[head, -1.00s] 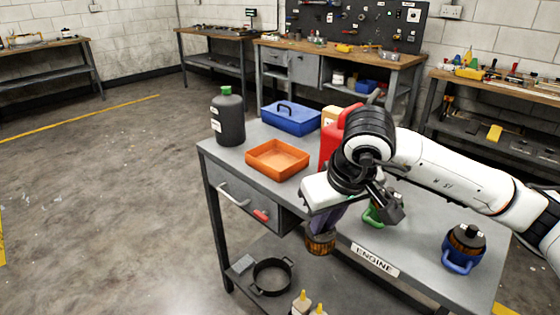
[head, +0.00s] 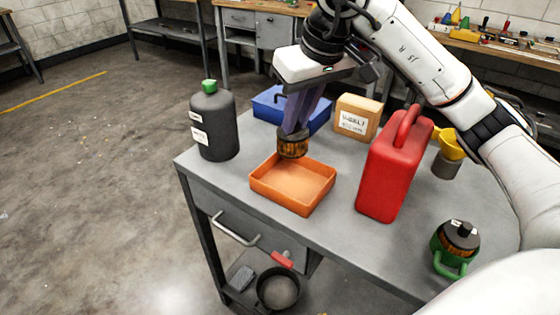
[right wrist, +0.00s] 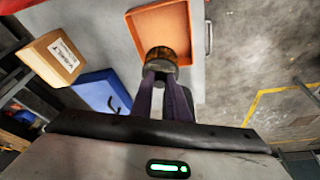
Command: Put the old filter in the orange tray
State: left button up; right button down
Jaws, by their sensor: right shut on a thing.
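My right gripper (head: 295,130) is shut on a ribbed amber-brown filter (head: 292,149), which hangs below the fingers. The orange tray (head: 318,203) is open and empty on the grey cart top. The filter appears above the tray's back edge; in the head view it covers part of that rim. In the right wrist view the filter (right wrist: 161,56) overlaps the near edge of the tray (right wrist: 138,40), between the purple fingers. A second filter (head: 460,236) with a black top sits in a green handled holder (head: 441,246) at the cart's right. My left gripper is not in view.
A dark bottle with a green cap (head: 215,125) stands left of the tray. A tall red can (head: 392,175) stands right of the tray. A black pan (head: 278,288) lies on the lower shelf.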

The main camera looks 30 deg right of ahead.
aim_at(300, 136)
jog(key=f, duration=0.4)
jog(key=shift+s+f, duration=0.2)
jog(key=shift+s, duration=0.2)
jog(key=shift+w+f, duration=0.1)
jog(key=shift+f, duration=2.15)
jog(key=shift+f, duration=0.2)
jog(key=c, duration=1.7)
grip_release()
jog(key=shift+r, duration=0.6)
jog(key=v, duration=1.1)
jog(key=shift+r, duration=0.1)
